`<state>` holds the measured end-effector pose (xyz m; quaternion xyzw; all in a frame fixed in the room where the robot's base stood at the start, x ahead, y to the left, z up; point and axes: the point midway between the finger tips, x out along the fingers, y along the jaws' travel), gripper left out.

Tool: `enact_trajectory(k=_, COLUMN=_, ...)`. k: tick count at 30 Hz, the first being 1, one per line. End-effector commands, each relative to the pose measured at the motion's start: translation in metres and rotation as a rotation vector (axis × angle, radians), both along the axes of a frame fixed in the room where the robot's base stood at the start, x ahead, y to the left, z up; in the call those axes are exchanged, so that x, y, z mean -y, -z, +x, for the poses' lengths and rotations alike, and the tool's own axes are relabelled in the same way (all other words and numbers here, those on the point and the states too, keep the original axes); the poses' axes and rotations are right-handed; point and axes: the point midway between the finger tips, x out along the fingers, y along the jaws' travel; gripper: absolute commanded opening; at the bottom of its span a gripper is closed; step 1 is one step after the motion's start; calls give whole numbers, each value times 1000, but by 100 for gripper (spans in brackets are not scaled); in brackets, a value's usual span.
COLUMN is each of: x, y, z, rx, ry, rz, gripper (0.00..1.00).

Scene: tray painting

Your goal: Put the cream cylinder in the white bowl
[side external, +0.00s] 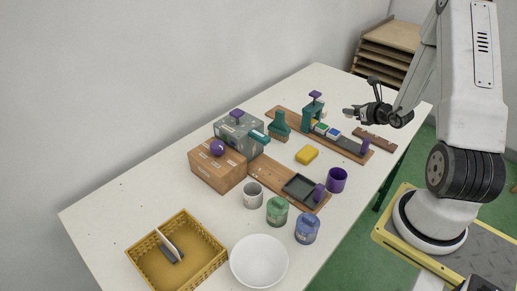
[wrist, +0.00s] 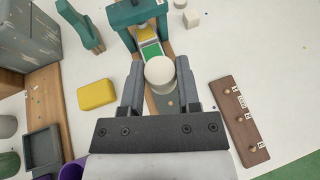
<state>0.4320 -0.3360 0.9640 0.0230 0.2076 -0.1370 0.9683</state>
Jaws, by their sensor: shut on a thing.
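The cream cylinder (wrist: 160,72) shows end-on in the wrist view, round and pale, between my two fingers. My gripper (wrist: 159,84) is shut on it. In the side external view my gripper (side external: 357,113) is over the far right part of the table, near the teal press, and the cylinder is too small there to make out clearly. The white bowl (side external: 259,262) stands at the near edge of the table, far from my gripper. It looks empty and is out of the wrist view.
The teal press (side external: 313,108) stands on a wooden board beside my gripper. A yellow block (side external: 307,155), purple cup (side external: 337,180), black tray (side external: 300,188), green jar (side external: 277,211), blue jar (side external: 307,229) and grey cup (side external: 253,195) stand between there and the bowl. A yellow basket (side external: 178,251) is left of the bowl.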

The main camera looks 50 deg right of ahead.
Motion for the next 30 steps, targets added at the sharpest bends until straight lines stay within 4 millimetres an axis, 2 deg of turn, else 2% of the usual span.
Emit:
enact_trajectory(k=9, x=-58, y=-4, z=40, rx=-90, ry=-322, rz=-28, gripper=0)
enact_trajectory(k=15, x=-99, y=-6, z=59, rx=-153, ry=-546, rz=-65, gripper=0)
enact_trajectory(k=30, x=-197, y=-8, z=84, rx=-300, ry=-1112, rz=-243, gripper=0)
